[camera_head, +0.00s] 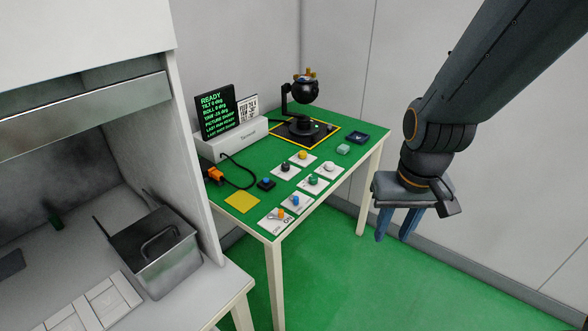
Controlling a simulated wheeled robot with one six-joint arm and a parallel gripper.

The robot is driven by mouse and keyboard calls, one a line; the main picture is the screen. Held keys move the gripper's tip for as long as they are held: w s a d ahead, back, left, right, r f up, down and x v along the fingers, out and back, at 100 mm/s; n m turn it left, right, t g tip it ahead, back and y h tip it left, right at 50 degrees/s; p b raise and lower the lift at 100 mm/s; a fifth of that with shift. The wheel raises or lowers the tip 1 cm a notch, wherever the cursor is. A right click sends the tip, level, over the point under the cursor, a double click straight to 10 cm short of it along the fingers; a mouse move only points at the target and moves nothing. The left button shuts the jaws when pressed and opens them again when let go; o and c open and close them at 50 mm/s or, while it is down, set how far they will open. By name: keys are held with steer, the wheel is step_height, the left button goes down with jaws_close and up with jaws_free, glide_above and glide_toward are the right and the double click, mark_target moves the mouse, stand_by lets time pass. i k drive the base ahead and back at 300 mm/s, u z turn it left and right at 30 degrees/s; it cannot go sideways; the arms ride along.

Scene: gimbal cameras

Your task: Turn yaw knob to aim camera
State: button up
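Several small knobs sit on white label cards on the green table: a yellow knob (303,154), a dark green knob (285,166), a white knob (329,166), a green knob (313,180), a blue knob (295,201) and an orange one (281,214). Their labels are too small to read, so I cannot tell which is yaw. The black gimbal camera (305,90) stands on a dark base within a yellow outline at the back. My gripper (394,239) hangs to the right of the table, apart from it, fingers down, open and empty.
A screen (214,110) on a white console reads READY with tilt and roll lines. An orange plug and cable (218,173), yellow pad (242,202), pale green block (343,149) and dark tray (356,137) lie on the table. A fume hood with a metal box (160,258) stands left.

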mark_target(314, 179)
steer(key=z, duration=0.1)
steer(key=i, duration=0.85)
steer(key=z, duration=0.4)
